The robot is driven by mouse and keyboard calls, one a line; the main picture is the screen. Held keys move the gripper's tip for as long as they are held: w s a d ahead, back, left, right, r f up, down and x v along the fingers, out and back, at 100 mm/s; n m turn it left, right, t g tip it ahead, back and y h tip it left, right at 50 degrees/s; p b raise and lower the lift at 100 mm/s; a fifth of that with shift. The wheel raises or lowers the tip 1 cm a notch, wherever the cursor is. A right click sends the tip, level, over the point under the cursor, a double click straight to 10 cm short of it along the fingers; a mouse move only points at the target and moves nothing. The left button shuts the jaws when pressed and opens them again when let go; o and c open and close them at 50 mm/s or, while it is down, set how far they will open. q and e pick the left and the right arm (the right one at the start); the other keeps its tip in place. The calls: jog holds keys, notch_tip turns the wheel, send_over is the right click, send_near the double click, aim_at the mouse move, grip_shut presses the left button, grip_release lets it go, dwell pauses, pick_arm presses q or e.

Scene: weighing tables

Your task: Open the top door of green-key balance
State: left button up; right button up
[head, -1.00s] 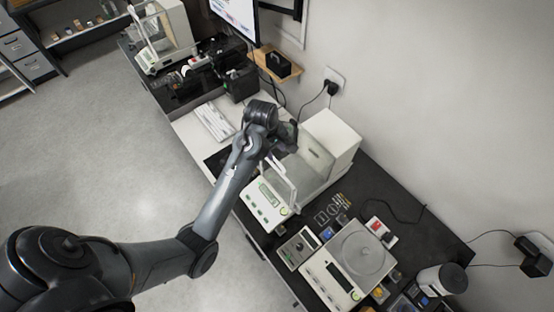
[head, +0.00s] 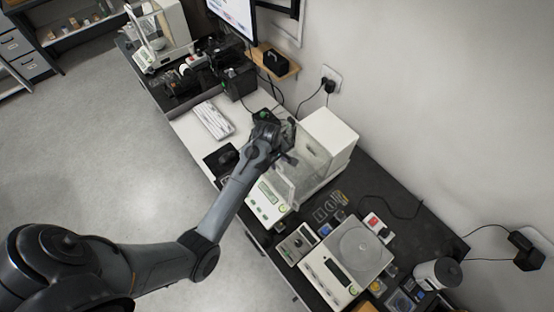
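The balance with a green key (head: 268,200) stands on the dark table near the middle of the head view. It has a white front panel, a clear glass chamber (head: 311,166) and a tall white rear housing (head: 331,135). My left gripper (head: 291,157) is over the upper left part of the glass chamber, near its top edge. Whether it touches the top door I cannot tell. Its fingers are small and partly hidden by the wrist, so their opening is unclear. The door's edge and any handle are hidden behind the gripper. My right gripper is out of view.
A second draft-shield balance (head: 146,58) stands at the far left. A flat-pan balance (head: 331,278) and small items lie to the lower right.

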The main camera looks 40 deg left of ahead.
pick_arm(q)
jog(key=shift+c, duration=0.2)
grip_shut()
dwell(1.1)
